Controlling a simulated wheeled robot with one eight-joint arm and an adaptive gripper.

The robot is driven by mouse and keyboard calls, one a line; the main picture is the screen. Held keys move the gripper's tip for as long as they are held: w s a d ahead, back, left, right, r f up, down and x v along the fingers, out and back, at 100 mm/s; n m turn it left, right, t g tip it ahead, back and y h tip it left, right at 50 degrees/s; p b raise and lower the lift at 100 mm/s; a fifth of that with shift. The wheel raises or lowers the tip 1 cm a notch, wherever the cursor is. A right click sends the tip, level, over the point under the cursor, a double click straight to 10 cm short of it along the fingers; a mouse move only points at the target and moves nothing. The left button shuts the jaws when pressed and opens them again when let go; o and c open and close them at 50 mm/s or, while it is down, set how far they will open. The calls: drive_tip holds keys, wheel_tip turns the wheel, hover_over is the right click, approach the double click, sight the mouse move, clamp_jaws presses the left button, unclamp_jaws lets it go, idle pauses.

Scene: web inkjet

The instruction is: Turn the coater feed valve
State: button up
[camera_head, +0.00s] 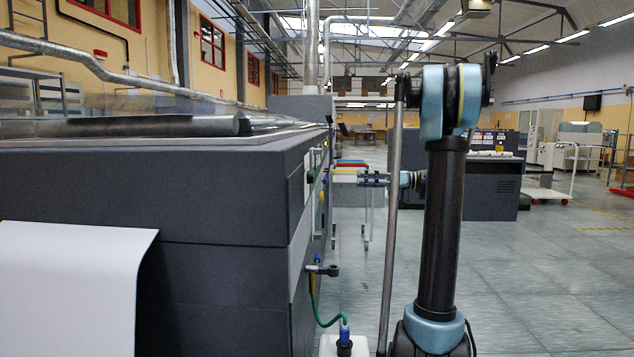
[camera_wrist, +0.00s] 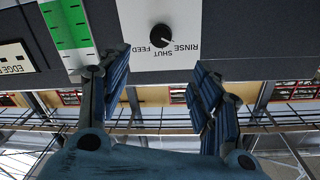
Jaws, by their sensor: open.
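A round black knob (camera_wrist: 161,36) sits on a white plate (camera_wrist: 135,15) in the wrist view, which appears upside down. The plate reads RINSE, SHUT and FEED around the knob, and a small light mark shows on the knob. My gripper (camera_wrist: 158,72) is open and empty, with one blue-padded finger on each side of the knob in the picture and the fingertips below it. In the head view my gripper (camera_head: 361,179) points left at the dark machine's side panel, with a visible gap. The knob is seen nearly edge-on there and is hard to make out.
The large dark grey machine (camera_head: 220,200) fills the left, with white paper (camera_head: 70,285) in front. A dark fitting (camera_head: 323,270) juts from its side above a green hose (camera_head: 330,320) and a white container (camera_head: 343,347). Open floor lies to the right.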

sight(310, 177)
drive_tip(key=w+a, duration=0.2)
drive_tip(key=a, duration=1.4)
drive_tip(key=shift+a, duration=0.4)
drive_tip(key=shift+c, duration=0.3)
drive_tip(key=c, duration=1)
